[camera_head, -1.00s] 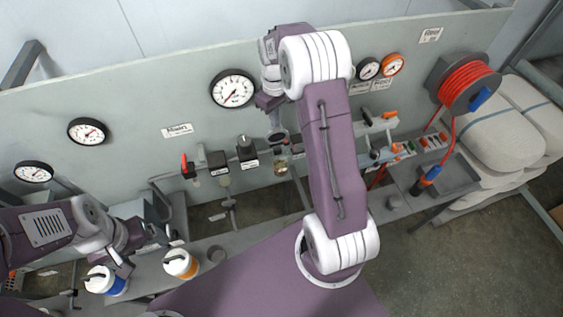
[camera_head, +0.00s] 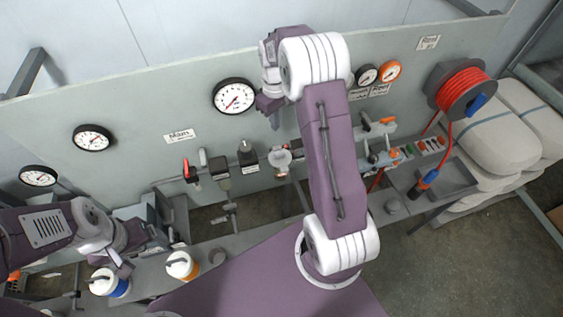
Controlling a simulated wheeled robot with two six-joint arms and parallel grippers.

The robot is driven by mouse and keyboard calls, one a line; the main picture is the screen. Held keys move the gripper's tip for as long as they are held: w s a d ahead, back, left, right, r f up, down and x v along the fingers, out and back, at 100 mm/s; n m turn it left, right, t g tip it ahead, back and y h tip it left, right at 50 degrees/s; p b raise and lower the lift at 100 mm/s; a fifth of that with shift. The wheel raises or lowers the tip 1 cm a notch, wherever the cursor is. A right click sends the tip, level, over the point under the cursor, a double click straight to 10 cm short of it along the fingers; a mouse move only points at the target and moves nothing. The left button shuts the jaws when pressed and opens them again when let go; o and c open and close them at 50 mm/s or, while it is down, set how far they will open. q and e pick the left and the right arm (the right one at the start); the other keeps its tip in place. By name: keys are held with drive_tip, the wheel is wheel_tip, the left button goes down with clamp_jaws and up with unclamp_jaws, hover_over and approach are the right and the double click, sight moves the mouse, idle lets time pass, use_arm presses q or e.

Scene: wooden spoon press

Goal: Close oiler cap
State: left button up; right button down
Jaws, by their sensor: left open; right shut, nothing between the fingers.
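The oiler (camera_head: 282,170) is a small amber bowl on the pipe run below the large gauge. A pale round disc, which looks like its cap (camera_head: 280,157), shows at its top; I cannot tell whether it is seated or tilted. My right gripper (camera_head: 275,122) is shut and empty, pointing down above the oiler and apart from it. My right forearm hides the panel just right of the oiler. My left gripper (camera_head: 122,268) is open at the lower left, close to the blue-and-white jar (camera_head: 106,283); its fingertips are small and partly unclear.
A red-handled valve (camera_head: 188,172) and a black-topped unit (camera_head: 246,154) stand left of the oiler on the pipe. A large gauge (camera_head: 235,96) is above. A white-and-orange jar (camera_head: 181,265) stands on the bench. A red hose reel (camera_head: 462,88) is at right.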

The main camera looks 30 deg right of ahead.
wheel_tip(320, 180, up, 4)
drive_tip(key=p, duration=0.3)
drive_tip(key=shift+r, duration=0.25)
idle(0.7)
drive_tip(key=s+a+f+m+b, duration=0.2)
drive_tip(key=s+a+f+b, duration=0.3)
drive_tip(key=s+f+b, duration=0.2)
drive_tip(key=s+a+f+m+t+b, duration=0.1)
drive_tip(key=s+a+f+b, duration=0.5)
drive_tip(key=s, duration=0.5)
wheel_tip(320, 180, down, 2)
drive_tip(key=shift+s+f+m+b, duration=0.15)
drive_tip(key=shift+f+m+b, duration=0.1)
drive_tip(key=shift+m+b, duration=0.25)
drive_tip(key=shift+s, duration=0.1)
